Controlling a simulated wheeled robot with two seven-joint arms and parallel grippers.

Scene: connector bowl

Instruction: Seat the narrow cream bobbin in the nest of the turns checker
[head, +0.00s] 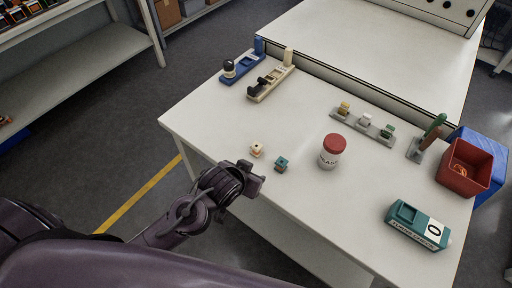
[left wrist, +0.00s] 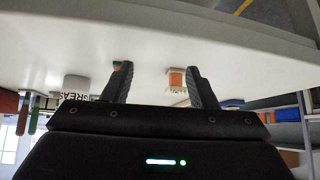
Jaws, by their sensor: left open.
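A small cream bobbin (head: 257,150) stands on the table near its left front edge. In the left wrist view the cream bobbin (left wrist: 176,78) shows an orange winding and lies beyond the fingers, close to one of them. My left gripper (head: 256,178) is open and empty, apart from the bobbin, on its near side by the table edge; its two fingers (left wrist: 161,86) show in the left wrist view. My right gripper is not in view.
A teal bobbin (head: 281,164) stands close right of the cream one. A red-lidded grease jar (head: 331,151) stands mid-table. A grey rack (head: 354,122) with small parts, a red bin (head: 464,167), and blue (head: 240,68) and cream (head: 270,84) fixtures stand further back.

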